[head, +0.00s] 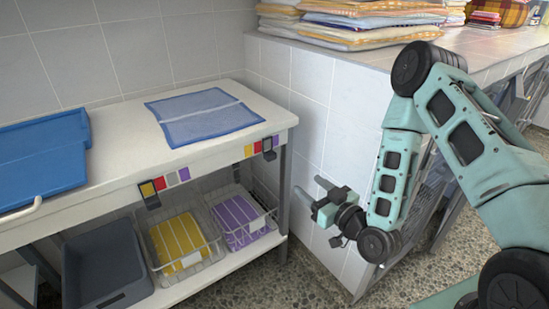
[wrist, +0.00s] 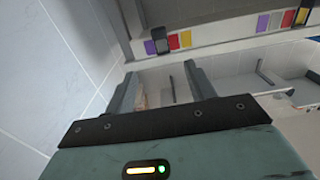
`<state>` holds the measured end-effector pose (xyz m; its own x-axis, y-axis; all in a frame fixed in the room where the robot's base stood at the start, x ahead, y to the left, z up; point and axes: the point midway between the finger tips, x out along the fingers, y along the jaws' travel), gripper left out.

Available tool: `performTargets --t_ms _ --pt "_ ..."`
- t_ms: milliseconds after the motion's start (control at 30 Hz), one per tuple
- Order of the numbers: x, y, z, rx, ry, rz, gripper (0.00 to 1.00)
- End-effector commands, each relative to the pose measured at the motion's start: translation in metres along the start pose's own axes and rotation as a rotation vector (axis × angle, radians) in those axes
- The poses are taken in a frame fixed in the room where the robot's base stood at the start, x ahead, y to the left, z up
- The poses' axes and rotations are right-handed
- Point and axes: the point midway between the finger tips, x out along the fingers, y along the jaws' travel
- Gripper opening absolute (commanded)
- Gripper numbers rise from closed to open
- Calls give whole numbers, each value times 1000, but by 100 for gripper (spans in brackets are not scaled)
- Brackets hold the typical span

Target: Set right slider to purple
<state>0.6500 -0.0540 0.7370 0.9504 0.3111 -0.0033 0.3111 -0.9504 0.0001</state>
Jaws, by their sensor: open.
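The right slider (head: 269,150) is a dark tab on the colour strip at the right end of the white table's front edge. It sits between red and purple (head: 275,141), covering the patch there; yellow is at the strip's left end. In the wrist view the strip appears reversed: purple (wrist: 150,47) is left of the dark slider (wrist: 159,41), red and yellow are right of it. My gripper (head: 314,199) is open and empty, right of the table and lower than the strip, apart from it. Its two fingers (wrist: 162,90) show below the strip in the wrist view.
A left slider (head: 149,194) sits at the yellow end of another strip. Wire baskets with yellow (head: 180,238) and purple towels (head: 240,217) and a grey bin (head: 105,262) stand on the lower shelf. A tiled wall (head: 310,125) and counter stand close behind my gripper.

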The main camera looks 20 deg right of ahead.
Motion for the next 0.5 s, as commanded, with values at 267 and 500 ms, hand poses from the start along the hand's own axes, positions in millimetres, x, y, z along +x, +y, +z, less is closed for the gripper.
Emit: performTargets --t_ms 267,500 --pt "35 1 -2 -1 9 3 55" --pt "86 1 -2 0 8 3 55"
